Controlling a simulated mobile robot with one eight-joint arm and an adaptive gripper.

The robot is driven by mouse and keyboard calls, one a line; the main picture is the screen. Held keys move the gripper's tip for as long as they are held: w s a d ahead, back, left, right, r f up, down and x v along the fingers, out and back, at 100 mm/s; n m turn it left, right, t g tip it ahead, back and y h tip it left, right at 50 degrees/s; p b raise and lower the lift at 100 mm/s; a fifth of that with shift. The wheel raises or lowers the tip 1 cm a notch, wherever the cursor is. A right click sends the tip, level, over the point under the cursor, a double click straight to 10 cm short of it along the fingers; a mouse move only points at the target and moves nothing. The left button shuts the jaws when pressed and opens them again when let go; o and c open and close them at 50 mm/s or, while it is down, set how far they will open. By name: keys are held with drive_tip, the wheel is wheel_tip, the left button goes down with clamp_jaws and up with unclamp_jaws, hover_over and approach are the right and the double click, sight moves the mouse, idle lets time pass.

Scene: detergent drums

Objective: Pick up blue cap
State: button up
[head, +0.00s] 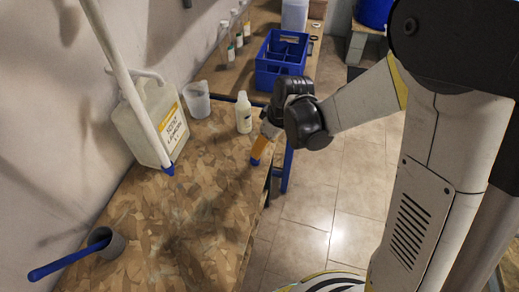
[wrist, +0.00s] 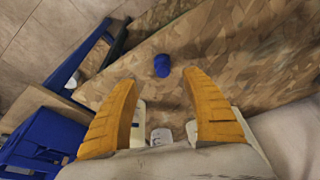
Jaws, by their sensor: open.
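The blue cap (wrist: 162,65) stands on the chipboard table top (wrist: 240,45) in the wrist view, just beyond and roughly midway between my fingertips. My gripper (wrist: 160,77) is open, with its two orange fingers apart and nothing between them. In the head view the orange fingers of my gripper (head: 261,148) point down at the table's right edge, and the cap (head: 255,161) shows as a small blue patch at their tips. Whether the fingers touch the cap cannot be told from the head view.
A small white bottle (head: 243,113) stands close behind my gripper. A large jug (head: 150,122), a clear beaker (head: 197,100) and a blue crate (head: 281,62) stand farther off. A grey cup (head: 111,244) with a blue-handled tool lies front left. The table's middle is clear.

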drive_tip(key=b+x, duration=0.1)
drive_tip(key=x, duration=0.3)
drive_tip(key=shift+w, duration=0.1)
drive_tip(key=b+x, duration=0.2)
drive_tip(key=x, duration=0.1)
drive_tip(key=b+x, duration=0.1)
drive_tip(key=x, duration=0.1)
drive_tip(key=shift+a+f, duration=0.15)
drive_tip(key=shift+a, duration=0.25)
drive_tip(key=c, duration=0.8)
